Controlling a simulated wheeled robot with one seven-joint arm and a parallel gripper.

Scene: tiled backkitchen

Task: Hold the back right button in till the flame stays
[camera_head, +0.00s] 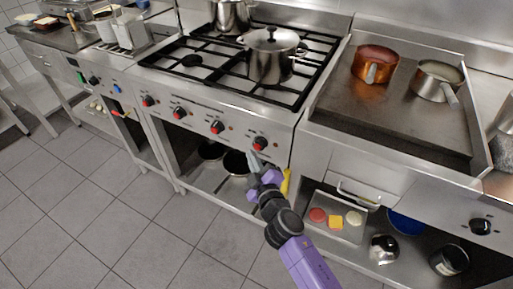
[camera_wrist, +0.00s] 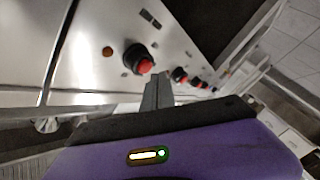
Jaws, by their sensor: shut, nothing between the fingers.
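The stove front (camera_head: 195,112) carries a row of black knobs with red parts. The rightmost knob (camera_head: 260,144) is closest to my gripper (camera_head: 255,163), which is shut and empty just below it. In the wrist view the nearest knob (camera_wrist: 138,59), black with a red part, lies just up and left of my fingertips (camera_wrist: 157,84). I cannot tell whether the fingertips touch it. No small button is clear to me apart from the knobs. A steel lidded pot (camera_head: 272,58) stands on the right side of the black grates, and I see no flame around it.
A yellow part (camera_head: 286,184) sits close to my gripper on the right. A griddle (camera_head: 390,110) with a copper pan (camera_head: 375,63) and a steel pan (camera_head: 437,81) is at the right. Pans lie on the open shelf below the stove. The tiled floor (camera_head: 100,225) at left is clear.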

